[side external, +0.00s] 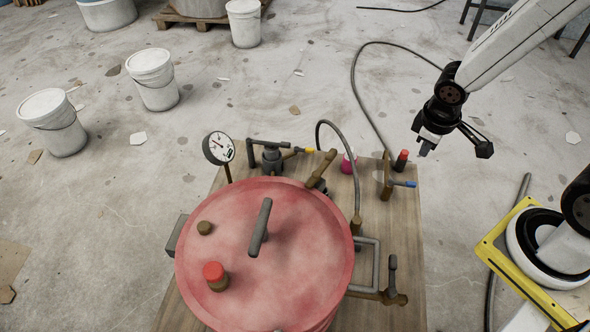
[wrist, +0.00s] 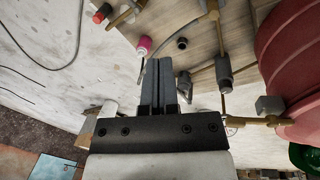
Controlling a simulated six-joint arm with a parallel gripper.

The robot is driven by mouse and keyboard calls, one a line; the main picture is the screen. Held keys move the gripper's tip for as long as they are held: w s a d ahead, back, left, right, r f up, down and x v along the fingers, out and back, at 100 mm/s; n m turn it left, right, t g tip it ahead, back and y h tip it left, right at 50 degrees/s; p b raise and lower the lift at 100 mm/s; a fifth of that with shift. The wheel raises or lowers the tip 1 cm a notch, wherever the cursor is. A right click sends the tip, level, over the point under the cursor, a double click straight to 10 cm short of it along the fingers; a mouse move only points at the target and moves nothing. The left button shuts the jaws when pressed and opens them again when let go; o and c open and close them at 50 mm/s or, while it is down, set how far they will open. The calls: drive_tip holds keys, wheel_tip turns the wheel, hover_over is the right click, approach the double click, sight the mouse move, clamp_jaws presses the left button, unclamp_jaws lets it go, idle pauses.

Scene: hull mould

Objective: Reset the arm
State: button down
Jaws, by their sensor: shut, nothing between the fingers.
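My gripper (side external: 425,149) hangs in the air at the upper right in the side external view, above the back right corner of the wooden board. It is clear of everything around it. In the wrist view my gripper (wrist: 158,68) has its two fingers together, with nothing between them. My arm reaches in from the top right.
A red lidded pot (side external: 330,240) stands on a wooden board (side external: 405,240) with a gauge (side external: 218,148), pipes, a hose and small valves. A pink-capped part (wrist: 144,46) shows beside the fingers. White buckets (side external: 152,78) stand on the floor at left.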

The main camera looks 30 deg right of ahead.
drive_tip(key=shift+w+a+r+m+t+y, duration=0.15)
drive_tip(key=shift+a+r+m+t+y, duration=0.3)
drive_tip(key=shift+a+r+m, duration=0.5)
drive_tip(key=shift+w+a+r+m+t+y, duration=0.1)
drive_tip(key=shift+a+r+m+t+y, duration=0.15)
drive_tip(key=shift+a+r+m+y, duration=0.6)
